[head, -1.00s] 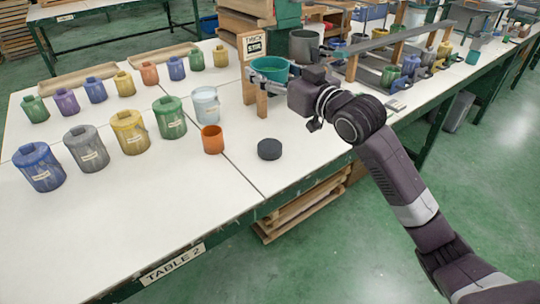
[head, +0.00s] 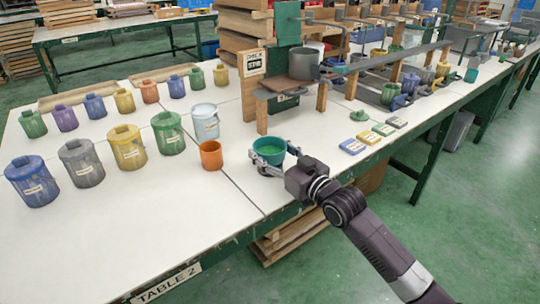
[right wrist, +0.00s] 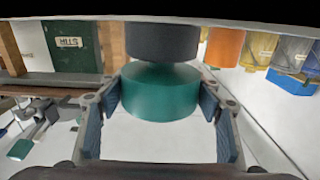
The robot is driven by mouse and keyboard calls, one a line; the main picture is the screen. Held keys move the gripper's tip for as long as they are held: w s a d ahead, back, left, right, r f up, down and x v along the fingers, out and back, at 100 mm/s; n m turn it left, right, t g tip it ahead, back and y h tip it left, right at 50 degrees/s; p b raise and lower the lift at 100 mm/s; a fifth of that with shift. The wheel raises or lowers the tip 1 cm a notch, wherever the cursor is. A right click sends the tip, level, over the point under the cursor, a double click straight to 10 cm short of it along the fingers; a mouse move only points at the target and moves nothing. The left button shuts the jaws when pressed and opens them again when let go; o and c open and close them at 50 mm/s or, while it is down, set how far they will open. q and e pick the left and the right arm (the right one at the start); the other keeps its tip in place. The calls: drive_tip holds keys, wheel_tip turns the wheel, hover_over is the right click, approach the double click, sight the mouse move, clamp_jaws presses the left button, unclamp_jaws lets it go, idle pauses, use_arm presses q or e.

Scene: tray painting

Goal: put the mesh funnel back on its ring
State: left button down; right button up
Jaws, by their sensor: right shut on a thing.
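My right gripper (head: 268,160) is shut on a green round tub (head: 270,151), its open top up and its inside green. It also shows in the right wrist view (right wrist: 160,95) between both fingers. I cannot make out mesh on it. A wooden stand with posts (head: 262,114) and a small sign is behind. No separate funnel or ring can be made out. My left gripper is not in view.
An orange cup (head: 211,155) stands close left of the tub, with a pale blue bucket (head: 205,121) behind it. Rows of lidded paint buckets fill the left. Small coloured blocks (head: 352,146) lie to the right. The table's front left is clear.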

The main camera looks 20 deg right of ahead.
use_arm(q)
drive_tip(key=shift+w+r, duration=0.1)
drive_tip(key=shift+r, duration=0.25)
use_arm(e)
drive_tip(key=shift+f, duration=0.45)
drive_tip(key=shift+f, duration=0.1)
drive_tip(key=shift+f, duration=0.15)
drive_tip(key=o, duration=1.2)
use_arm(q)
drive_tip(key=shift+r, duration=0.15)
use_arm(e)
drive_tip(key=shift+o, duration=0.2)
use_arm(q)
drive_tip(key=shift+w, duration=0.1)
use_arm(e)
drive_tip(key=shift+r, duration=0.2)
